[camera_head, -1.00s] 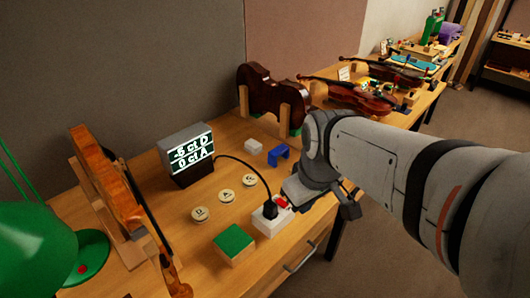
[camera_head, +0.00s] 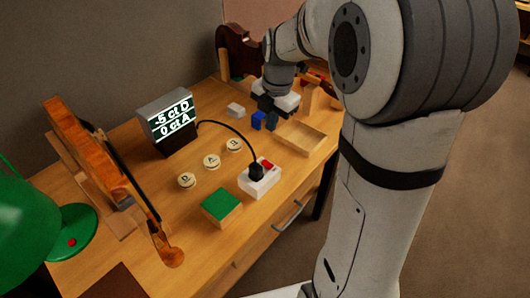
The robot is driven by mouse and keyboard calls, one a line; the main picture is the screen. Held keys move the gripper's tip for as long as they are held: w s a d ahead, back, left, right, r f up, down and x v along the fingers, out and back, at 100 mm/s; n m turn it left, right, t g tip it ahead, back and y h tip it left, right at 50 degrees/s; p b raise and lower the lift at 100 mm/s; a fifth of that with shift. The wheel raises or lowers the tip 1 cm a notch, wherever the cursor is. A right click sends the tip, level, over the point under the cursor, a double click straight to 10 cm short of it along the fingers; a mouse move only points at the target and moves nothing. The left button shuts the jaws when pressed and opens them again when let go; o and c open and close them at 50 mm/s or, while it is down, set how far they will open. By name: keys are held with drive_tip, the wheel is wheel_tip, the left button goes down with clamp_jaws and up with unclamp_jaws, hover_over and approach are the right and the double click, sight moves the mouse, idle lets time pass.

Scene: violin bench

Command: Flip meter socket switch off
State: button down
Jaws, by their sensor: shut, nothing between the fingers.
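The white meter socket (camera_head: 263,184) sits on the bench near its front edge. A red switch (camera_head: 267,165) is on its top at the right end, and a black plug (camera_head: 256,173) stands in it. The switch's tilt is too small to tell. A black cord runs from the plug to the meter (camera_head: 170,118), whose screen is lit with "-5 ct D" and "0 ct A".
A green-topped block (camera_head: 221,205) lies left of the socket. Three lettered discs (camera_head: 212,161) lie behind it. A shallow wooden tray (camera_head: 301,138) is right of my gripper. A violin (camera_head: 110,165) on a stand and a green lamp (camera_head: 40,235) are at left.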

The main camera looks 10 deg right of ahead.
sight(265, 162)
drive_tip(key=f, duration=0.4)
drive_tip(key=w+f+p, duration=0.1)
drive_tip(key=f, duration=0.4)
drive_tip(key=a+f+p, duration=0.1)
drive_tip(key=f, duration=0.4)
drive_tip(key=shift+w, duration=0.15)
